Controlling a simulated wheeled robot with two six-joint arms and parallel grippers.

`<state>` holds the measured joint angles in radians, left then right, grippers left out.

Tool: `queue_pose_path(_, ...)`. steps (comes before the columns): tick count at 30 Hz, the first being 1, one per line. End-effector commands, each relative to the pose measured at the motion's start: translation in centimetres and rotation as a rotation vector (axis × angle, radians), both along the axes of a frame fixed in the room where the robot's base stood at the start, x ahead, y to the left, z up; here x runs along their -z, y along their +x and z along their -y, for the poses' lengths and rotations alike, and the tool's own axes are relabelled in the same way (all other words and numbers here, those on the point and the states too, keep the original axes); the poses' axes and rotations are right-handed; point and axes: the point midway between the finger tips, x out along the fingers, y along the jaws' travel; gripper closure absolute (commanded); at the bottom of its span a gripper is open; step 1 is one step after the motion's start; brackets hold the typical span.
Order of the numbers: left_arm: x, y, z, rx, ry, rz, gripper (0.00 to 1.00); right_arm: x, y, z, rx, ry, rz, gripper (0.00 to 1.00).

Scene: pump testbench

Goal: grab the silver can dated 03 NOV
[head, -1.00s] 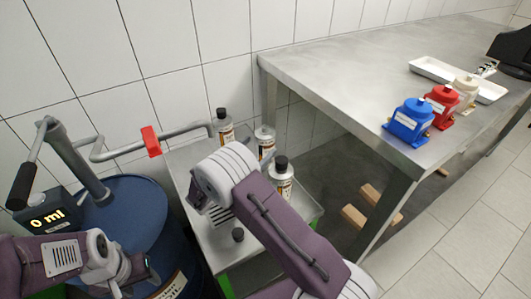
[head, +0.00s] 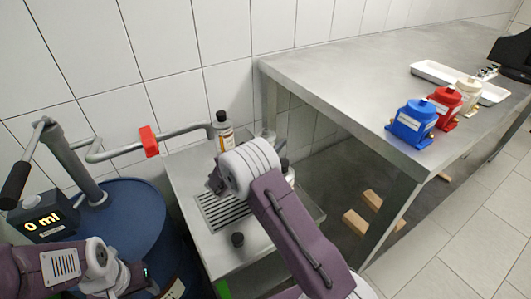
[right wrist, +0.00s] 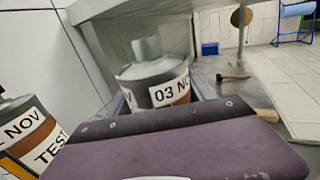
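In the right wrist view a grey-silver can (right wrist: 150,72) with a pale cap stands upright beyond my purple gripper housing. Its label reads "03 NO", with the rest cut off at the side. Another can (right wrist: 22,128), with "NOV" and "TEST" on its label, is at the left edge. In the head view one black-capped can (head: 223,132) stands at the back of the small metal stand; my right arm mostly covers the others. My right gripper (head: 214,182) is over the stand, its fingers unclear.
The small metal stand (head: 190,180) has a slotted grate and a black knob. A blue drum (head: 130,215) with a pipe and "0 ml" display (head: 42,222) is left. The steel bench (head: 340,85) on the right carries blue, red and cream pumps and a white tray (head: 430,70).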

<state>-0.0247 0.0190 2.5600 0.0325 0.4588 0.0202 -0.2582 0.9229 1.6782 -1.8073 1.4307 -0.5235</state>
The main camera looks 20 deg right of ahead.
Motion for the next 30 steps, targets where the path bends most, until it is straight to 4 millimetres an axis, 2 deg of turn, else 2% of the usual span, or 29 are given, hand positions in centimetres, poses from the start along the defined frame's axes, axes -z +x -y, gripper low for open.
queue_pose_path(1, 0.0, 0.0, 0.0, 0.0, 0.0, 0.0, 0.48, 0.0, 0.0, 0.0, 0.0, 0.0, 0.0, 0.59)
queue_pose_path(5, 0.0, 0.0, 0.0, 0.0, 0.0, 0.0, 0.48, 0.0, 0.0, 0.0, 0.0, 0.0, 0.0, 0.95)
queue_pose_path(6, 0.0, 0.0, 0.0, 0.0, 0.0, 0.0, 0.48, 0.0, 0.0, 0.0, 0.0, 0.0, 0.0, 1.0)
queue_pose_path(16, -0.4, 0.0, 0.0, 0.0, 0.0, 0.0, 0.48, -0.6, 0.0, 0.0, 0.0, -0.001, 0.002, 1.0)
queue_pose_path(24, -2.3, 0.0, 0.0, 0.0, 0.0, 0.0, 0.48, -4.1, 0.0, 0.0, 0.0, -0.001, 0.004, 1.0)
queue_pose_path(30, -2.9, 0.0, 0.0, 0.0, 0.0, 0.0, 0.48, -3.9, -1.9, -3.6, -0.006, -0.001, 0.0, 1.0)
